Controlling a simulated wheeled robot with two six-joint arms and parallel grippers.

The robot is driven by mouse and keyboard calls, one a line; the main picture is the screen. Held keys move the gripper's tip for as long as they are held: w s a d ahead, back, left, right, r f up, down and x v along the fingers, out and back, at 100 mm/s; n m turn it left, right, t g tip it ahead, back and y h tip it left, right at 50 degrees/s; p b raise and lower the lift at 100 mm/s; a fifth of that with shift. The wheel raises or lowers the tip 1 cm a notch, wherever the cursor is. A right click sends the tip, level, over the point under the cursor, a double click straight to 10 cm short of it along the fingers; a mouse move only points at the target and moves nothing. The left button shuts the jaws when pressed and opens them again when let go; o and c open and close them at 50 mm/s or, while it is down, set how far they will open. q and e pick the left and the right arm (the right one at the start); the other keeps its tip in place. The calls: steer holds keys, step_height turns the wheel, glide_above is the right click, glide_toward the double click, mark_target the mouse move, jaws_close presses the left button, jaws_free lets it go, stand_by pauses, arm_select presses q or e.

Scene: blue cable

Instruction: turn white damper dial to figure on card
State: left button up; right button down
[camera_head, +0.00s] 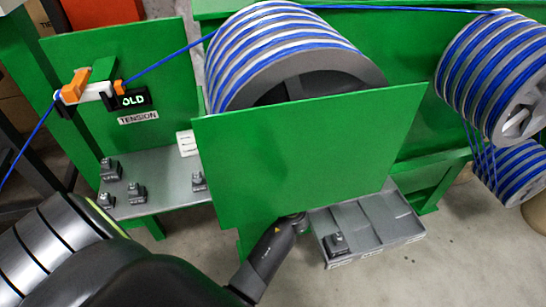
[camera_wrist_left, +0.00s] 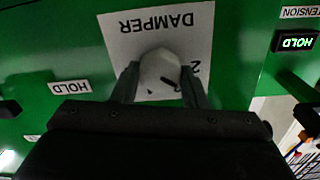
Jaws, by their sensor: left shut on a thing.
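The white damper dial (camera_wrist_left: 158,68) sits on a white plate (camera_wrist_left: 120,35) marked DAMPER, upside down in the left wrist view. My left gripper (camera_wrist_left: 160,76) has one finger on each side of the dial and is shut on it. A short dark mark shows on the dial's lower right, near a figure 2 on the plate. The other figures are largely hidden by the fingers. In the head view the dial and my left gripper are hidden behind the green panel (camera_head: 305,150). A small white card (camera_head: 187,143) stands left of that panel, its writing too small to read. My right gripper is not in view.
A lit HOLD display (camera_wrist_left: 297,41) and a HOLD label (camera_wrist_left: 70,87) flank the plate. Large drums with blue cable (camera_head: 285,50) stand behind the panel. A grey shelf with weights (camera_head: 150,185) is at left, and a grey tray (camera_head: 365,225) lies at lower right.

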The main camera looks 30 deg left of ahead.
arm_select(q)
steer(key=m+p, duration=0.4)
steer(key=m, duration=1.5)
steer(key=shift+w+d+g, duration=0.1)
steer(key=shift+w+g, duration=0.05)
steer(key=shift+g, duration=0.15)
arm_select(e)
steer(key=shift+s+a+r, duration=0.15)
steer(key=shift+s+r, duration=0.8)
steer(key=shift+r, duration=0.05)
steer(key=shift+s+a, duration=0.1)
